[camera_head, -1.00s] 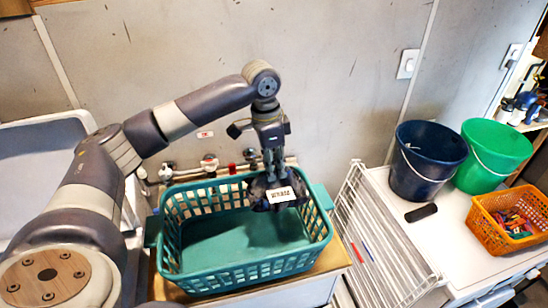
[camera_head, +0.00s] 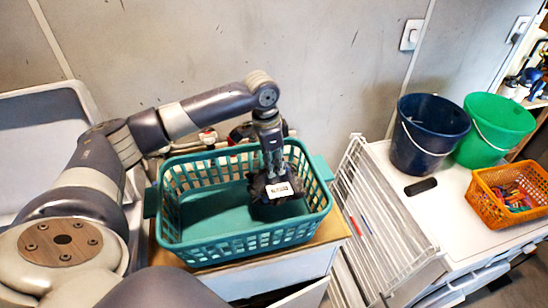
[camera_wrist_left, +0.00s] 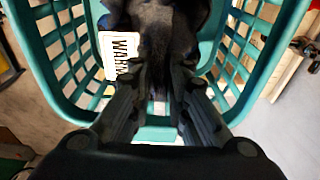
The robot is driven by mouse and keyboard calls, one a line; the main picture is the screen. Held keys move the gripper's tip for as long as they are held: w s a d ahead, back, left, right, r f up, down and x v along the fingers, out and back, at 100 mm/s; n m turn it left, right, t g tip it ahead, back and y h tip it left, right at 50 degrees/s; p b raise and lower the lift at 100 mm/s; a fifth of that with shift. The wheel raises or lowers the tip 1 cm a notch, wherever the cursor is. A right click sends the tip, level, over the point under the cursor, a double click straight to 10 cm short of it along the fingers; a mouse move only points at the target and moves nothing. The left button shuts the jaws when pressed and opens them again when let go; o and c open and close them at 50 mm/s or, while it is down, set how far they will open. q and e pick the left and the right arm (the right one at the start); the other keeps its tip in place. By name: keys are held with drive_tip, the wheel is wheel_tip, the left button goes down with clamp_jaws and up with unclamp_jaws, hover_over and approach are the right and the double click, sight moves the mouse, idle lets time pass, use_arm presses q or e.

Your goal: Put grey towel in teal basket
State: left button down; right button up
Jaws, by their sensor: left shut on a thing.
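The teal basket (camera_head: 190,250) stands on a wooden-topped cabinet in the middle of the head view. My left gripper (camera_head: 274,176) reaches down into its right part from above. It is shut on a dark grey towel (camera_head: 261,187) with a white label. The bunched towel hangs inside the basket, below the rim; I cannot tell if it touches the floor. In the left wrist view the towel (camera_wrist_left: 175,30) shows between the fingers (camera_wrist_left: 163,85), with the teal basket walls (camera_wrist_left: 55,50) around it. My right gripper is not in view.
A white drying rack (camera_head: 375,225) stands right of the basket. Beyond it, a white top holds a blue bucket (camera_head: 425,135), a green bucket (camera_head: 498,125), a dark flat object (camera_head: 421,186) and an orange basket (camera_head: 485,207) of pegs. Taps (camera_head: 208,138) are behind the basket.

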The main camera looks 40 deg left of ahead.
sight(274, 181)
use_arm(q)
wheel_tip(274, 181, down, 3)
drive_tip(key=shift+b, duration=0.3)
drive_tip(key=shift+f+b, duration=0.35)
drive_tip(key=shift+f, duration=1.5)
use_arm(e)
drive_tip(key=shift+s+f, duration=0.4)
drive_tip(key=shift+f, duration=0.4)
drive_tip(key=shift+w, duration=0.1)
use_arm(q)
drive_tip(key=c, duration=1.4)
unclamp_jaws()
drive_tip(key=shift+c, duration=0.2)
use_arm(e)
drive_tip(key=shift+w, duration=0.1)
